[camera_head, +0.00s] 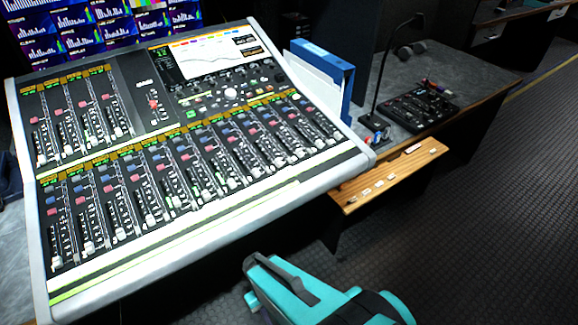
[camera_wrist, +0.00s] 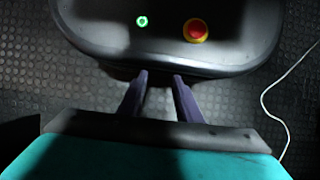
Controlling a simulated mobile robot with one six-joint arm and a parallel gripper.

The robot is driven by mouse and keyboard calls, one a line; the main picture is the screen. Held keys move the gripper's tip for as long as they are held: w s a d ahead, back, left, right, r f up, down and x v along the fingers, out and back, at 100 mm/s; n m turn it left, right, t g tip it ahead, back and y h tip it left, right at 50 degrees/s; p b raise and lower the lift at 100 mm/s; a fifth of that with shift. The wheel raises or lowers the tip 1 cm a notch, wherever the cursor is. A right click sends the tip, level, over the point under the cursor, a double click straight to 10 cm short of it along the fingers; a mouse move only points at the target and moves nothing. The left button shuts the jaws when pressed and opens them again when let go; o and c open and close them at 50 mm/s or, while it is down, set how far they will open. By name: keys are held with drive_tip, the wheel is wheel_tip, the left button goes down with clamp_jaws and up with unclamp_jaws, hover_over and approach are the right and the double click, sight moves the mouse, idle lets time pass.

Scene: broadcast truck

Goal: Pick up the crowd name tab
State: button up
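Several small white tabs lie on a narrow wooden ledge (camera_head: 400,168) at the right of the mixing desk in the head view. Their lettering is too small to read, so I cannot tell which is the crowd name tab. My gripper (camera_wrist: 160,77) is open in the wrist view, with a gap between its two fingers and nothing held. It points at my own base, with dark floor around it. In the head view my teal arm is at the bottom centre, below and apart from the ledge; the fingertips are not clear there.
The mixing desk (camera_head: 190,238) fills the left. A blue binder (camera_head: 333,75), a gooseneck microphone (camera_head: 384,62) and a small black control box (camera_head: 424,106) stand behind the ledge. A white cable (camera_wrist: 267,105) lies on the floor. Floor at the right (camera_head: 480,220) is clear.

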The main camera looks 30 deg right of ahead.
wheel_tip(320, 180, up, 7)
drive_tip(key=s+p, duration=0.1)
drive_tip(key=p, duration=0.4)
drive_tip(key=shift+s+a+f+g, duration=0.15)
drive_tip(key=shift+a+g, duration=0.05)
drive_tip(key=shift+g, duration=0.1)
